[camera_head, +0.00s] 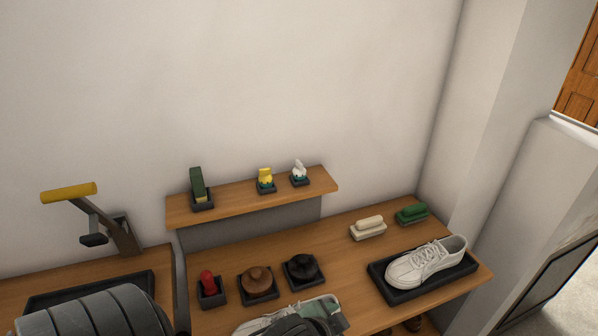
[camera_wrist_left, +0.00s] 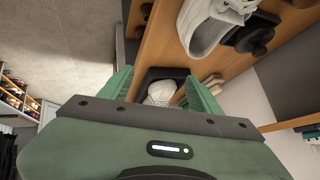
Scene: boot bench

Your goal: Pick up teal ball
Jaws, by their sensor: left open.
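I see no teal ball in either view. My left gripper (camera_wrist_left: 158,77) shows in the left wrist view, with two green fingers spread apart and nothing held between them. Beyond the fingers, the toe of a white shoe (camera_wrist_left: 160,93) in a black tray (camera_wrist_left: 152,74) shows in the gap. In the head view this white shoe (camera_head: 428,262) lies in its black tray (camera_head: 398,297) at the right of the bench. Grey and green parts of my left arm cover the bench's front middle in the head view. My right gripper is not in view.
A wall shelf (camera_head: 225,208) holds a green block (camera_head: 197,183), a yellow item (camera_head: 265,178) and a white item (camera_head: 299,171).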

